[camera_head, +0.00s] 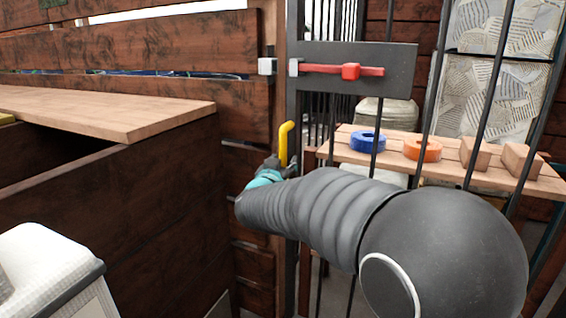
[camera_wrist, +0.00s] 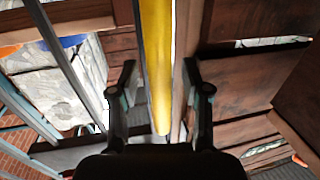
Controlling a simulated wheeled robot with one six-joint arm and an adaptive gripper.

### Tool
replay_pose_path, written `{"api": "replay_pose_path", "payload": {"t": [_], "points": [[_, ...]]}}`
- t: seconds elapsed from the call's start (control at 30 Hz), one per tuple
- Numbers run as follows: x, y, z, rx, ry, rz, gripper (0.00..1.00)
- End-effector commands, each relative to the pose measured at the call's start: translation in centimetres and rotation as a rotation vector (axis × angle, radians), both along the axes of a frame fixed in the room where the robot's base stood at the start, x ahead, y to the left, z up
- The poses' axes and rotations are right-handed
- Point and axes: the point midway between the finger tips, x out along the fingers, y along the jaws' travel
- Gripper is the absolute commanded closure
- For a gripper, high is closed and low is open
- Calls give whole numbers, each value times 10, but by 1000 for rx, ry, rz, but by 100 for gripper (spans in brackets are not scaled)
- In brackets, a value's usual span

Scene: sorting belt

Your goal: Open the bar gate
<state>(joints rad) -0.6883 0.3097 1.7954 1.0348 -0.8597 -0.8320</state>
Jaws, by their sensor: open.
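The bar gate has thin dark upright bars and a dark edge post (camera_head: 292,110). It stands close beside the wooden fence post, with no clear opening between them. A red bolt (camera_head: 350,71) lies level on the gate's dark plate (camera_head: 400,58). No red shows between its grey bracket and the grey keeper (camera_head: 267,66) on the post. A yellow handle (camera_head: 285,138) stands upright below the bolt. My gripper (camera_head: 281,166) is at the handle's lower part. In the wrist view, the yellow handle (camera_wrist: 158,60) runs between the open fingers (camera_wrist: 160,85), with gaps showing on both sides.
Behind the bars, a wooden shelf (camera_head: 460,163) holds a blue ring (camera_head: 368,141), an orange ring (camera_head: 422,149) and wooden blocks. A wooden counter (camera_head: 110,112) stands at the left, near my arm. A white container (camera_head: 45,270) is at the lower left.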

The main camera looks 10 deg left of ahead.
Motion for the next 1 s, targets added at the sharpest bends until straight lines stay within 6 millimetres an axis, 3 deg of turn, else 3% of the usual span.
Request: {"api": "replay_pose_path", "payload": {"t": [0.33,0.53,1.0], "points": [[3,0,0,0,0,0,53],[3,0,0,0,0,0,100],[-3,-10,-1,1,1,8,100]]}}
